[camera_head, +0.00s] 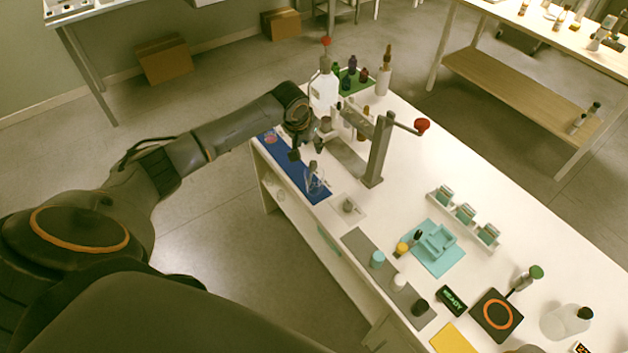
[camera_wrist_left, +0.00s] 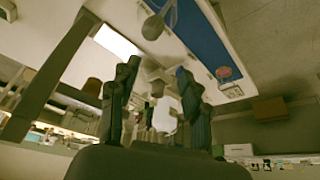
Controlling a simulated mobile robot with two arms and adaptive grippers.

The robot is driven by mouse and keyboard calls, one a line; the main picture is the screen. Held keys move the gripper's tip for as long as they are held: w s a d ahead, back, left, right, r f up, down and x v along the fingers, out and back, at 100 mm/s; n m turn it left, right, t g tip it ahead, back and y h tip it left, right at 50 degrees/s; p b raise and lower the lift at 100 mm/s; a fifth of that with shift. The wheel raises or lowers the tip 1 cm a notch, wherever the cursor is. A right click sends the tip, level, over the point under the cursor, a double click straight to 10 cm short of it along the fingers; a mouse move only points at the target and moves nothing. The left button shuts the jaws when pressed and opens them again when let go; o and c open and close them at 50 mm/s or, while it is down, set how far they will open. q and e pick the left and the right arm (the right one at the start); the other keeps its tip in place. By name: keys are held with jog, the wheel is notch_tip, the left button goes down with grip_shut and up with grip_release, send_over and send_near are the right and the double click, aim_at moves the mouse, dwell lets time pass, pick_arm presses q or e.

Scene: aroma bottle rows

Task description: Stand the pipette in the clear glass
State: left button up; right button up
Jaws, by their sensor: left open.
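The clear glass (camera_head: 318,186) stands on the blue mat (camera_head: 290,166) at the near left end of the table. A grey bulb, apparently the pipette (camera_head: 313,168), sticks up from the glass; its lower part is hard to make out through the glass. In the left wrist view, the pipette's bulb (camera_wrist_left: 153,27) shows beyond the fingertips, with a clear outline next to it. My left gripper (camera_head: 306,148) is close above the glass, on its far side. Its two fingers (camera_wrist_left: 155,85) are apart with nothing held between them. My right gripper is not in view.
A metal press-like stand (camera_head: 378,150) with a red-knobbed lever rises right of the glass. A white bottle (camera_head: 323,90) and a green tray (camera_head: 345,83) of small bottles stand behind. A small grey object (camera_head: 349,205) sits in front. The table's left edge is close.

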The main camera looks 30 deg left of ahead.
pick_arm(q)
jog(key=v, duration=1.2)
jog(key=shift+d, duration=0.1)
